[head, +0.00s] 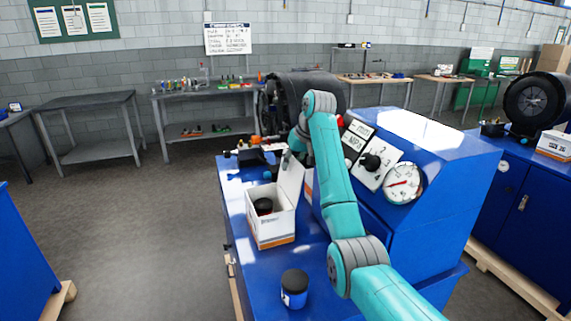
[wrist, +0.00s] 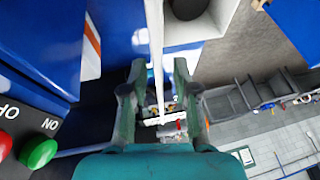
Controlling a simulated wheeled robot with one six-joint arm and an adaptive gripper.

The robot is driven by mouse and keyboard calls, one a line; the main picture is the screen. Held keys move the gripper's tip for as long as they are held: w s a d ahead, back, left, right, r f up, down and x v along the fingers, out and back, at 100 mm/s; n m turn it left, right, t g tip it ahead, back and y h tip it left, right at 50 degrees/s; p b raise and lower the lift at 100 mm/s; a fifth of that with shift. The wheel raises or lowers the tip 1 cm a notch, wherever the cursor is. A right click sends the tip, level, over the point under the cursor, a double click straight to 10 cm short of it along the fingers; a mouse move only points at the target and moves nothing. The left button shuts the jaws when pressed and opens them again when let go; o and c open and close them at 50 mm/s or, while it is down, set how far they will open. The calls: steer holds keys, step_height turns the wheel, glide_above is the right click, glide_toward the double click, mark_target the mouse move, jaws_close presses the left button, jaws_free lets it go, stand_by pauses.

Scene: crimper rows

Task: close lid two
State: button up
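A white box (head: 271,228) with an orange stripe stands on the blue bench top, with a dark round item (head: 263,206) inside. Its white lid (head: 290,181) stands upright on the side near the machine. In the wrist view the lid (wrist: 156,50) shows edge-on as a thin white strip. My gripper (head: 291,155) is at the lid's far upper part, partly hidden by my arm. In the wrist view my gripper (wrist: 158,85) is open, its fingers on either side of the lid strip with visible gaps. Contact with the lid cannot be made out.
A blue jar with a black top (head: 294,288) stands in front of the box. The blue crimper machine (head: 425,150) with a gauge (head: 403,183) is close on the right. A black tool (head: 254,157) lies behind the box. Floor (head: 120,235) to the left is clear.

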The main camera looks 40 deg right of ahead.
steer(key=shift+f, duration=0.2)
jaws_close()
steer(key=shift+w+a, duration=0.15)
